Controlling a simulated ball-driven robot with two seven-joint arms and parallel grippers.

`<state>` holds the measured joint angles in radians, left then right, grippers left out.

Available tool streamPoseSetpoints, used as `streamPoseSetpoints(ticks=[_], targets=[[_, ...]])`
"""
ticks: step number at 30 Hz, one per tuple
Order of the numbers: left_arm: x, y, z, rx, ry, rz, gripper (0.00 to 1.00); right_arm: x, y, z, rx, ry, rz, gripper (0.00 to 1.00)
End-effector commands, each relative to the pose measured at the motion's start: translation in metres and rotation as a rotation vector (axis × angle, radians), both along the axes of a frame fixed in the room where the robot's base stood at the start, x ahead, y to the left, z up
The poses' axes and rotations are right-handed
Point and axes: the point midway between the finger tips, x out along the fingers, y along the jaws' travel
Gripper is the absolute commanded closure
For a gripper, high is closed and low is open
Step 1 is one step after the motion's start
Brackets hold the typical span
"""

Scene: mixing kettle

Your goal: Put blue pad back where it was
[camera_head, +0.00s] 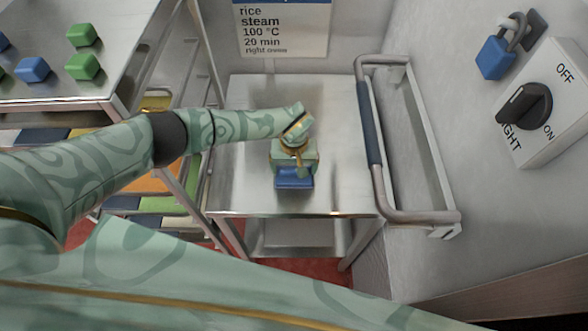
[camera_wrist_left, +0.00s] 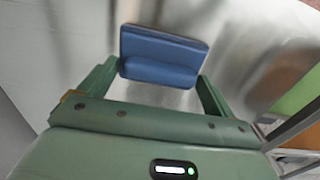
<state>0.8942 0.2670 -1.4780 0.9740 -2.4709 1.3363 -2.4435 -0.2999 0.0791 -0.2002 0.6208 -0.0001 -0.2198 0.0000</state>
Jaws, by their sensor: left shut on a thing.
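The blue pad (camera_head: 294,179) is at the front middle of the small steel table (camera_head: 245,150) in the head view. My left gripper (camera_head: 294,168) is shut on it. In the left wrist view, the blue pad (camera_wrist_left: 162,57) sits between the two green fingers of my left gripper (camera_wrist_left: 160,75), one at each side. I cannot tell whether the pad touches the table top or is held just above it. My right gripper is not in view.
A steel table (camera_head: 120,80) at the upper left holds green pads (camera_head: 83,66) and another blue pad (camera_head: 33,69). A rack with coloured trays (camera_head: 157,181) stands below it. A bar handle (camera_head: 376,140), a switch box (camera_head: 548,100) and a blue padlock (camera_head: 495,58) are at right.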

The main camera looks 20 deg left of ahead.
Motion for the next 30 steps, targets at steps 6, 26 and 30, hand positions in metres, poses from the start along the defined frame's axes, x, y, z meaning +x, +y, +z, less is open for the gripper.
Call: streamPoseSetpoints(ticks=[6,26,30], targets=[[-0.001,0.0,-0.001,0.002,0.002,-0.001,0.04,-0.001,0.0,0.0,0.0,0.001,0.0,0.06],[0.0,0.001,0.078,0.002,-0.001,-0.002,0.0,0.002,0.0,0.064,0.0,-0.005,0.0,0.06],[-0.001,0.001,0.104,0.002,0.0,-0.001,0.0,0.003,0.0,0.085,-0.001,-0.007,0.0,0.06]])
